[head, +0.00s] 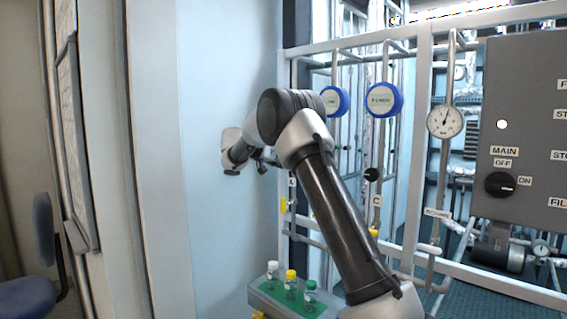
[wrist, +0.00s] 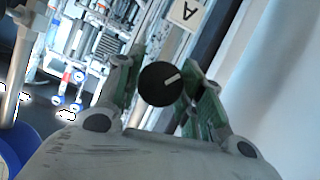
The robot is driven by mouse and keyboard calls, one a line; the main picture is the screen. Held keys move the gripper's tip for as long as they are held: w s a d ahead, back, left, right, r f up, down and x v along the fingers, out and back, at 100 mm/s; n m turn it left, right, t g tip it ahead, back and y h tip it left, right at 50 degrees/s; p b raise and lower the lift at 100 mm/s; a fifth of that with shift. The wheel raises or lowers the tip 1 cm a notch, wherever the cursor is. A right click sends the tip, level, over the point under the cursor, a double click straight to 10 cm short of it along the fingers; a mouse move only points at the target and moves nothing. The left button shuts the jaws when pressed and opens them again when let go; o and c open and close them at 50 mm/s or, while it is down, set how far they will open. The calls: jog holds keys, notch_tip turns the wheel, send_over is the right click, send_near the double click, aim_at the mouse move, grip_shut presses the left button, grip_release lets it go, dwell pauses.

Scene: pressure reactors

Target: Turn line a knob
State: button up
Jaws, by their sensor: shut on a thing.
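The line A knob (wrist: 160,84) is a round black knob with a white pointer mark, in the middle of the wrist view. The label "A" (wrist: 187,12) sits just above it, and the label also shows in the head view (head: 291,182). My gripper (wrist: 162,92) has one finger on each side of the knob and is shut on it. The pointer mark slants toward the upper right in the wrist view. In the head view my gripper (head: 262,161) is at the left end of the rack, and my arm hides most of the knob there.
Another black knob (head: 371,174) labelled C is to the right. Blue round caps (head: 384,99), a gauge (head: 445,121) and a grey control panel (head: 525,130) are on the rack. Small bottles (head: 291,282) stand on a shelf below my arm. A pale wall is at the left.

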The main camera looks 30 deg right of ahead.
jog(key=n+g+h, duration=0.1)
jog(key=n+g, duration=0.1)
jog(key=n, duration=0.1)
jog(key=n+g+h, duration=0.1)
jog(key=n, duration=0.2)
dwell(0.4)
jog(key=shift+n+g+h, duration=0.3)
jog(key=o, duration=1)
jog(key=shift+a, duration=0.1)
jog(key=v, duration=1.2)
